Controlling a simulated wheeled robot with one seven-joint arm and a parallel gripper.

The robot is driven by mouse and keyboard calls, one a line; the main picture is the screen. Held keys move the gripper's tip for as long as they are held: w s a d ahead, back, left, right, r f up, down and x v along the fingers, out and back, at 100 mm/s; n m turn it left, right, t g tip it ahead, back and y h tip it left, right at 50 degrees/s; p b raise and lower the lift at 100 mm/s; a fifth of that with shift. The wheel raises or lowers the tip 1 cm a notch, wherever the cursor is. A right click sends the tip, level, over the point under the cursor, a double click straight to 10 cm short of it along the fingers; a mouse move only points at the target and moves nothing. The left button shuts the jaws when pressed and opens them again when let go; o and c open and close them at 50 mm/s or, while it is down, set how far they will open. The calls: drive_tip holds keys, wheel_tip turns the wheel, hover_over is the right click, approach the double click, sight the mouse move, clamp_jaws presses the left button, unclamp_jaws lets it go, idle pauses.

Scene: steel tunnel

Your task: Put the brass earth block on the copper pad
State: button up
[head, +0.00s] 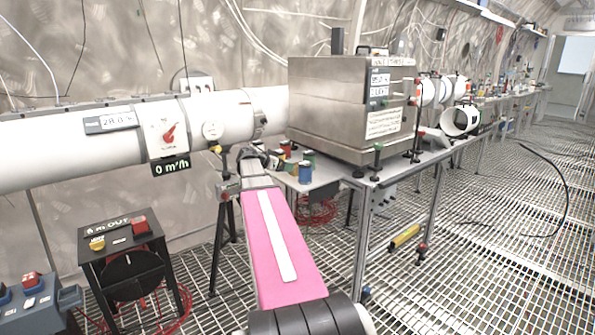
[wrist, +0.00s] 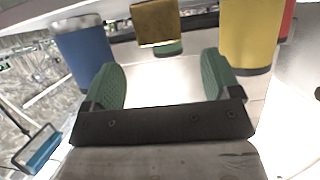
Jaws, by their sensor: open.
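My gripper (wrist: 163,80) is open, with its two green fingers apart and nothing between them in the wrist view. A brass-coloured block (wrist: 155,20) stands just beyond the fingertips, near the middle of the gap. In the head view my gripper (head: 268,160) is small and dark at the near end of the bench, and I cannot make out the block there. I cannot make out a copper pad in either view.
A blue can (wrist: 80,50) stands left of the fingers and a yellow can (wrist: 248,35) right, with a red one (wrist: 288,20) behind. The blue can also shows in the head view (head: 306,173). A steel box (head: 335,105) stands behind; a white pipe (head: 60,150) runs left.

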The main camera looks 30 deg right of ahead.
drive_tip(key=x, duration=0.8)
drive_tip(key=shift+w+d+f, duration=0.1)
drive_tip(key=shift+d+f, duration=0.05)
drive_tip(key=shift+d, duration=0.2)
drive_tip(key=c, duration=1.4)
drive_tip(key=shift+a, duration=0.1)
drive_tip(key=shift+a+r, duration=0.1)
drive_tip(key=shift+r, duration=0.25)
wheel_tip(320, 180, up, 6)
drive_tip(key=shift+r, duration=0.1)
drive_tip(key=s+a, duration=0.2)
drive_tip(key=a, duration=1.8)
drive_tip(key=w+a+r+n+t+y, duration=0.2)
drive_tip(key=w+a+n+t+y, duration=0.1)
drive_tip(key=w+a+n+t, duration=0.3)
drive_tip(key=w+a+r+n+t+y, duration=0.1)
drive_tip(key=w+a+n+t+y, duration=0.3)
drive_tip(key=a, duration=0.5)
drive_tip(key=w+a+r+n+t+y, duration=0.2)
drive_tip(key=a+r+n+y, duration=0.4)
drive_tip(key=a+r, duration=0.3)
drive_tip(key=w+a+n, duration=0.1)
drive_tip(key=a, duration=0.1)
drive_tip(key=shift+a+t+y, duration=0.3)
drive_tip(key=shift+a, duration=0.1)
